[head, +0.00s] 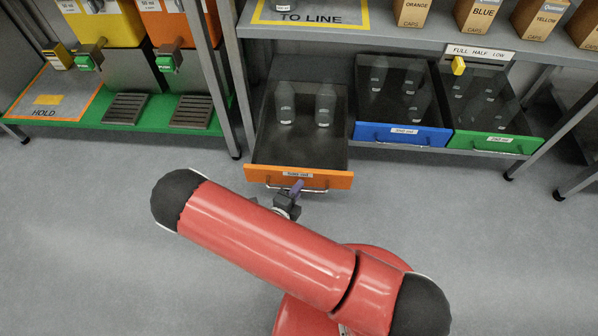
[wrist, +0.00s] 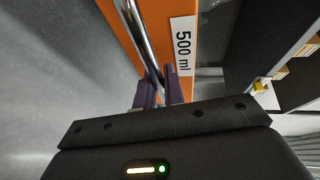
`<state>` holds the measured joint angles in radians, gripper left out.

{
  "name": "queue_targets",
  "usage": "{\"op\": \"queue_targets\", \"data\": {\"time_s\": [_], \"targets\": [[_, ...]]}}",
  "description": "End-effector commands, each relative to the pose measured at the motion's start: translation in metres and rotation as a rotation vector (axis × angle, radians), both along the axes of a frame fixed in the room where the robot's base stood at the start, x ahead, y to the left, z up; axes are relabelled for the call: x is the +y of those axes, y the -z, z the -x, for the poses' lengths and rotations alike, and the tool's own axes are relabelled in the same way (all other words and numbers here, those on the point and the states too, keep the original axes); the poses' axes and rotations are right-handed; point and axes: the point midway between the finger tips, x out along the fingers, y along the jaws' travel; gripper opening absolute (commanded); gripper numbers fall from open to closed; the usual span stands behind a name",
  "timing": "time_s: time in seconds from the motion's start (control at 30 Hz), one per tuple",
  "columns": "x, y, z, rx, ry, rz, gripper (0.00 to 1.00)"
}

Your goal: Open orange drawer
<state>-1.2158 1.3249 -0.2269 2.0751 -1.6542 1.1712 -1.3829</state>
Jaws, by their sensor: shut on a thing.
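The orange drawer (head: 298,177) is pulled well out from under the shelf in the head view. Two dark grey bottles (head: 325,105) stand inside it toward the back. Its metal handle (head: 270,185) runs along the orange front.
Left stands a rack with a green base (head: 60,118). The grey floor (head: 90,230) in front is clear.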

Motion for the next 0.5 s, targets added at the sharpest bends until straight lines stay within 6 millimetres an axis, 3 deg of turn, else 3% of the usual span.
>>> {"op": "queue_targets", "data": {"time_s": [0.2,0.5], "targets": [[0.002,0.0,0.032,0.001,-0.002,0.0,0.0],[0.002,0.0,0.056,0.001,0.0,0.0,0.0]]}}
